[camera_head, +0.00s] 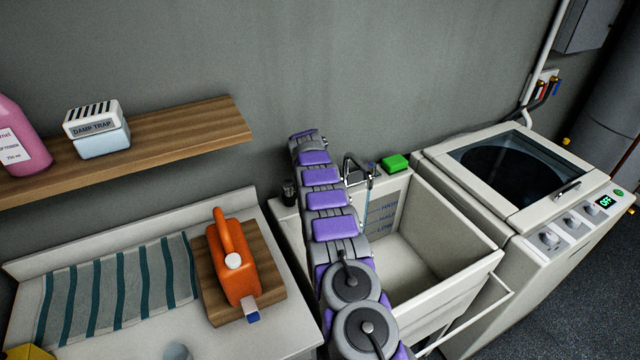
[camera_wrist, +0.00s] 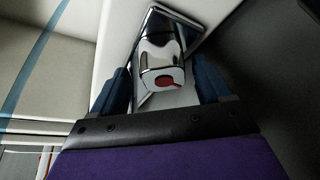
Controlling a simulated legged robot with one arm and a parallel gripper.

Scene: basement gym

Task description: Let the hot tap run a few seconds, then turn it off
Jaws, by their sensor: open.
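The hot tap handle (camera_wrist: 160,62) is chrome with a red dot and sits between my open fingers in the wrist view. My gripper (camera_wrist: 163,88) has one dark blue finger on each side of it; I cannot tell whether they touch it. In the head view my arm reaches over the sink's left side to the wall, and my gripper (camera_head: 308,138) hides the hot handle there. The chrome spout (camera_head: 352,162) curves over the pale utility sink (camera_head: 460,215).
A green block (camera_head: 395,162) lies on the sink's back ledge. A washer (camera_head: 540,215) stands at right, its display reading OFF. At left, an orange jug (camera_head: 238,270) stands on a wooden board on the counter, below a wooden shelf (camera_head: 190,128).

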